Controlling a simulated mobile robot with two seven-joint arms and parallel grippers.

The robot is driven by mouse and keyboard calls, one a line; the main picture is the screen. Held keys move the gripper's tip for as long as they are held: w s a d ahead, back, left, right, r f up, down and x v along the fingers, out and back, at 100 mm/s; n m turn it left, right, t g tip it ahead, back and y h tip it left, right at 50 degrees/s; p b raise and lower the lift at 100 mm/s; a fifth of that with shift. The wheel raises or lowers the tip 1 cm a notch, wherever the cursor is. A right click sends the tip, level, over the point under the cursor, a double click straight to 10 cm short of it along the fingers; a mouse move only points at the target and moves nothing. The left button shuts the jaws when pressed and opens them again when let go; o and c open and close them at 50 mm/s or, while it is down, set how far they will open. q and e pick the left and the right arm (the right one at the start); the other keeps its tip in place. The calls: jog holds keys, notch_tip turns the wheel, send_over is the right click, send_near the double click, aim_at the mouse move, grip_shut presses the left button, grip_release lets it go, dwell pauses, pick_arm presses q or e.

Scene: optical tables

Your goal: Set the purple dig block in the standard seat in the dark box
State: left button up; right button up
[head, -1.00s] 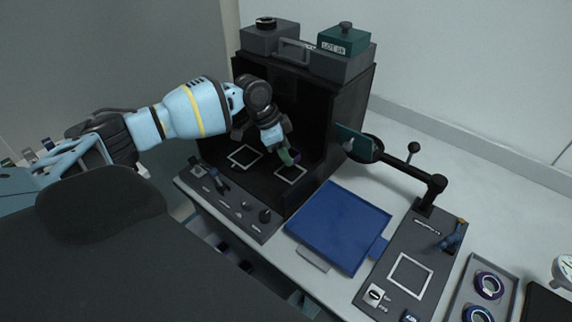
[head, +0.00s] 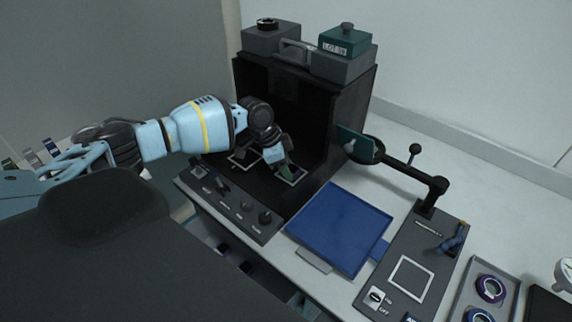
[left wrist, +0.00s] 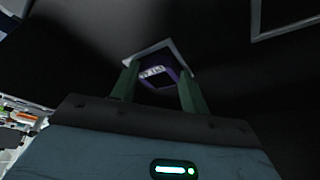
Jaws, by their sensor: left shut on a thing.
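The purple dig block (left wrist: 158,74) is between the two green fingers of my left gripper (left wrist: 158,88) in the left wrist view, with a light label on its face. My left gripper (head: 287,172) is inside the dark box (head: 352,100), shut on the block, low over the right white square outline (head: 299,179). In the left wrist view this outline (left wrist: 152,48) frames the block closely. Whether the block touches the floor, I cannot tell. No readable label tells which is the standard seat. My right gripper is not in view.
The box has a front control panel (head: 228,205) with knobs, and a green LOT block (head: 344,40) on top. A blue tray (head: 340,228) lies to its right. A jointed arm with a round lens (head: 362,150) stands close to the box's right wall.

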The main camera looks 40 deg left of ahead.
pick_arm(q)
jog(key=shift+f, duration=0.2)
jog(key=o, duration=1)
jog(key=shift+s+f, duration=0.1)
jog(key=shift+f, duration=0.25)
jog(key=shift+s+d, duration=0.15)
jog(key=shift+r, duration=0.25)
jog(key=v, duration=1.2)
jog(key=shift+w+r+p, duration=0.25)
jog(key=shift+r+p, duration=0.15)
